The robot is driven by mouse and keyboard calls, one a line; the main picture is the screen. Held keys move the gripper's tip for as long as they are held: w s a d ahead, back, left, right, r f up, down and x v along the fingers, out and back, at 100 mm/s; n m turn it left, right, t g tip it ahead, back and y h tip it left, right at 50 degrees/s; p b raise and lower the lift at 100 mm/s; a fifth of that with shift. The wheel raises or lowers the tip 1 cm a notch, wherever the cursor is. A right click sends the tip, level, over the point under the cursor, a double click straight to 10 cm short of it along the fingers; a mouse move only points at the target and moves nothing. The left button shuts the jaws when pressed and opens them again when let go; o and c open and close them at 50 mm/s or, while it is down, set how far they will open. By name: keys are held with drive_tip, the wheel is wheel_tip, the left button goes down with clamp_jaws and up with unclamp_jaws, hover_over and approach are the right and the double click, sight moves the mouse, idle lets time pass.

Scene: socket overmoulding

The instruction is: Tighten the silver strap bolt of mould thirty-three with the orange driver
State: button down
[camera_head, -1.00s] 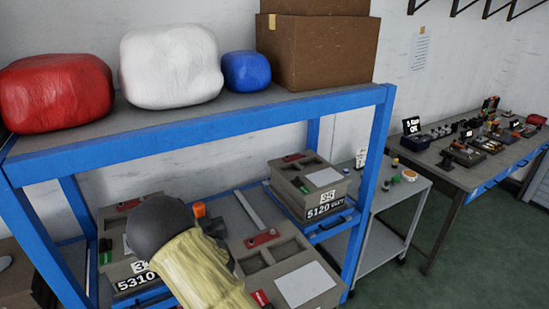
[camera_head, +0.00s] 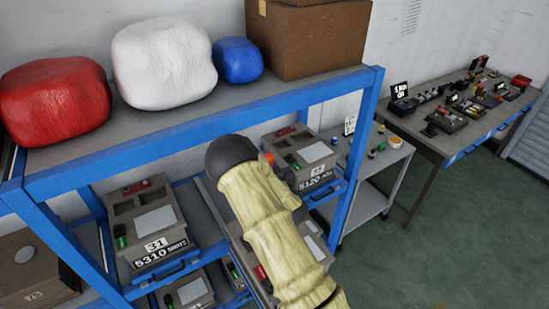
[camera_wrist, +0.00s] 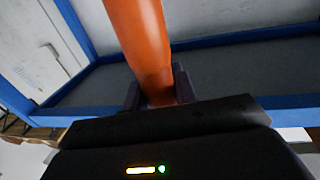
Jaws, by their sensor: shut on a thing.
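My gripper (camera_wrist: 160,92) is shut on the orange driver (camera_wrist: 143,40), whose thick handle rises between the two dark fingers in the wrist view. The driver's tip is out of sight there. In the head view only a small orange bit (camera_head: 268,158) shows beside the dark end of my arm. A grey middle mould (camera_head: 312,228) sits on the blue rack, mostly behind my arm. Its number plate is hidden, so I cannot read thirty-three, and I cannot make out its silver strap bolt.
Mould 31 (camera_head: 148,228) stands left and another mould (camera_head: 306,160) right on the blue rack (camera_head: 195,123). Red (camera_head: 55,103), white (camera_head: 162,62) and blue (camera_head: 237,60) bundles and a carton (camera_head: 312,38) lie on top. A grey cart (camera_head: 372,175) stands to the right.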

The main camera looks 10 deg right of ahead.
drive_tip(key=shift+b, duration=0.3)
drive_tip(key=shift+f, duration=0.2)
drive_tip(key=shift+f+b, duration=3.4)
drive_tip(key=shift+b, duration=0.2)
drive_tip(key=shift+w, duration=0.1)
drive_tip(key=shift+f, duration=0.1)
